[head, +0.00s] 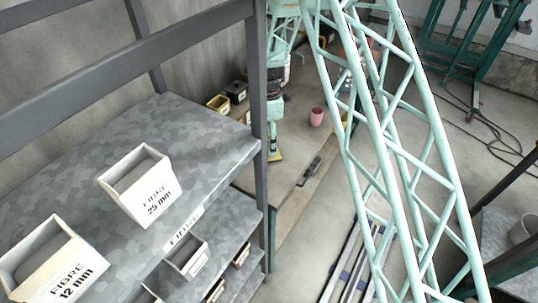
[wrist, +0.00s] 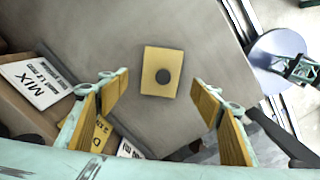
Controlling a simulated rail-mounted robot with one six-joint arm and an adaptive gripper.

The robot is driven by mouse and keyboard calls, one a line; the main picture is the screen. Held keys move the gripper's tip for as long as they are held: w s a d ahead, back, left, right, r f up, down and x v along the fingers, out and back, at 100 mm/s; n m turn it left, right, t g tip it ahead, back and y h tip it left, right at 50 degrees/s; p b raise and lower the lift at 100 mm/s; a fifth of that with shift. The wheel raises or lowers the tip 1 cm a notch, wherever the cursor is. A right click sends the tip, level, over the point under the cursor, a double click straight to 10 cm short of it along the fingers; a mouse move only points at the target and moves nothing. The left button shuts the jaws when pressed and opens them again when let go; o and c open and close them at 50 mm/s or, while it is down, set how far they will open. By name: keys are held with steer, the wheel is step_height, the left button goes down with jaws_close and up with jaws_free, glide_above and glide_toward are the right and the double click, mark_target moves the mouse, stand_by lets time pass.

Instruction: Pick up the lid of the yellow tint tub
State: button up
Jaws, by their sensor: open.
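My gripper (wrist: 158,84) is open, one yellow-padded finger on each side of the lid, with nothing held. In the head view my gripper (head: 273,150) points down over the bench, close to a small yellow patch (head: 276,157) that looks like the lid. The remaining height above it is hard to judge. A small yellow open box (head: 218,103) stands farther back on the bench.
A dark box (head: 236,91) and a pink cup (head: 316,117) stand on the bench (head: 300,150). A dark handle-like bar (head: 309,171) lies near its front edge. A MIX card (wrist: 36,82) is at left in the wrist view. The grey shelf (head: 215,150) holds white fibre bins (head: 140,185).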

steer(key=shift+f, duration=0.45)
steer(key=shift+f, duration=0.1)
steer(key=shift+s+f+p, duration=0.1)
steer(key=shift+f+p, duration=0.6)
steer(key=shift+f, duration=1.8)
steer(key=c, duration=1)
